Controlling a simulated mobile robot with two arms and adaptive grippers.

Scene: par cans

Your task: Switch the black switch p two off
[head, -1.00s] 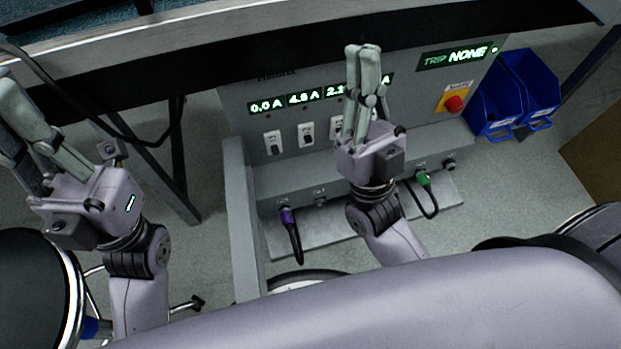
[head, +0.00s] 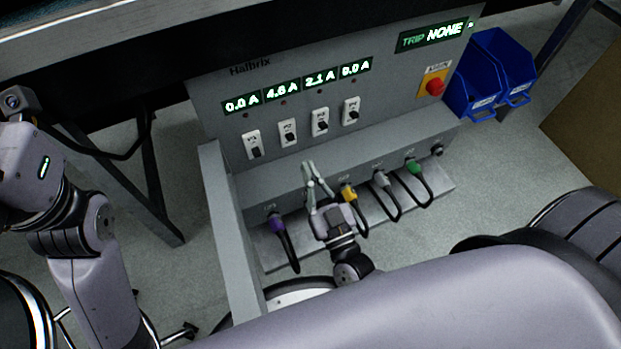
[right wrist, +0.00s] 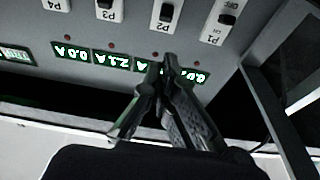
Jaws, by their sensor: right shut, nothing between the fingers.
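The black switch P2 (head: 288,132) sits in a white plate on the grey panel, second from the left, under the 4.8 A readout. It also shows in the upside-down right wrist view (right wrist: 166,12), just beyond my fingertips. My right gripper (head: 310,164) is shut and empty. In the head view its fingers point up from the socket ledge, below the switches. It appears apart from the switch; the exact gap is unclear. My left gripper (head: 30,160) is at the left edge, away from the panel, with its fingers out of frame.
Switches P1 (head: 254,145), P3 (head: 320,122) and P4 (head: 351,111) flank P2. A red emergency button (head: 434,87) is at the right. Plugs with black cables, such as the yellow plug (head: 349,193), line the lower ledge. Blue bins (head: 472,95) stand right of the panel.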

